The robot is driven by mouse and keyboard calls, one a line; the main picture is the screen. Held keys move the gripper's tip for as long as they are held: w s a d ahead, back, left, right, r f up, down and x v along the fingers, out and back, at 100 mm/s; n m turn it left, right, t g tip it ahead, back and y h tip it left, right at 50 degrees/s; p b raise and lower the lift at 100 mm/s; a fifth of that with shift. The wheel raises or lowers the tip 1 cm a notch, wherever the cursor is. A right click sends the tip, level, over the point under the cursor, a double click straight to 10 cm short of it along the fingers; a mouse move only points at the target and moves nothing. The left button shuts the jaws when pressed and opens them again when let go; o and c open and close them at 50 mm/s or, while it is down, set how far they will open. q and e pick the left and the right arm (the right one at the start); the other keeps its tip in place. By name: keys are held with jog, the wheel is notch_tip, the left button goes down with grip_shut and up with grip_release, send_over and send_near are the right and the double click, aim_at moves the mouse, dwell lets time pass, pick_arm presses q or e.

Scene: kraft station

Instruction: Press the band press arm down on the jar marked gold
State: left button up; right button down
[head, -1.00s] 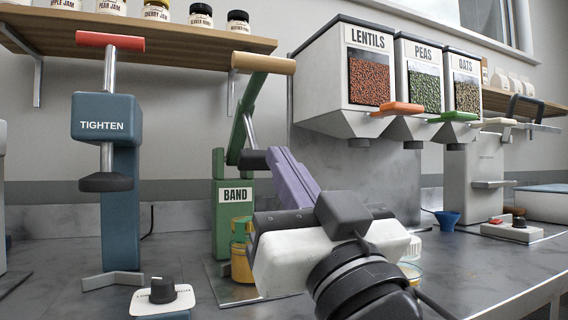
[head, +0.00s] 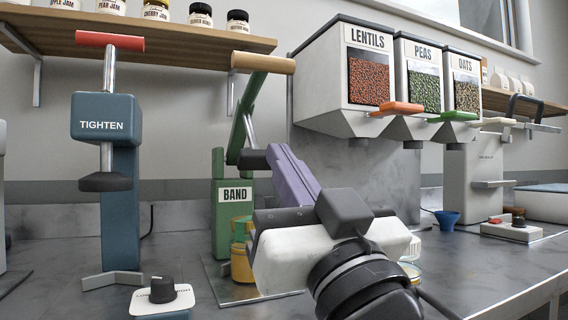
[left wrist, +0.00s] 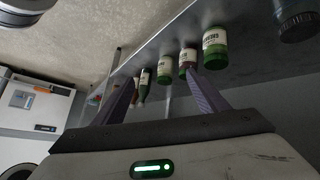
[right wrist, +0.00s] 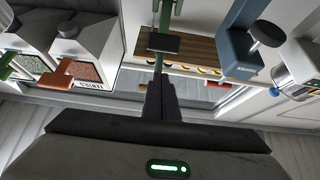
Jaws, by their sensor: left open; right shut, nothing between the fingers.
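The green band press (head: 235,195) stands on the counter with its arm (head: 246,115) raised. A tan wooden handle (head: 262,64) tops the arm, and a dark pad (head: 252,158) hangs below. A gold-coloured jar (head: 242,264) stands at the press base, partly hidden by my right gripper; I cannot read any marking. My right gripper (head: 276,153) is shut and empty, its purple fingertips just right of the pad and below the handle. In the right wrist view its fingers (right wrist: 159,85) point toward the green press arm. My left gripper (left wrist: 160,90) is open and empty.
The blue TIGHTEN press (head: 120,190) stands to the left, with a knob box (head: 160,298) in front. White dispensers (head: 330,110) with coloured levers overhang at the right. A wooden shelf (head: 150,38) of jars is above. Bottles (left wrist: 188,62) show in the left wrist view.

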notch_tip(320, 180, up, 5)
jog(key=p, duration=0.5)
pick_arm(q)
jog(key=shift+s+a+f+n+y+b, duration=0.15)
jog(key=shift+a+y+b, duration=0.15)
jog(key=shift+a, duration=0.2)
jog(key=shift+s+a+r+n+y+b, duration=0.1)
jog(key=shift+a+n+y+b, duration=0.1)
jog(key=shift+a+b, duration=0.2)
pick_arm(e)
jog(key=s+d+f, duration=0.3)
jog(key=s+d, duration=0.1)
jog(key=s, duration=0.4)
jog(key=shift+s, duration=0.2)
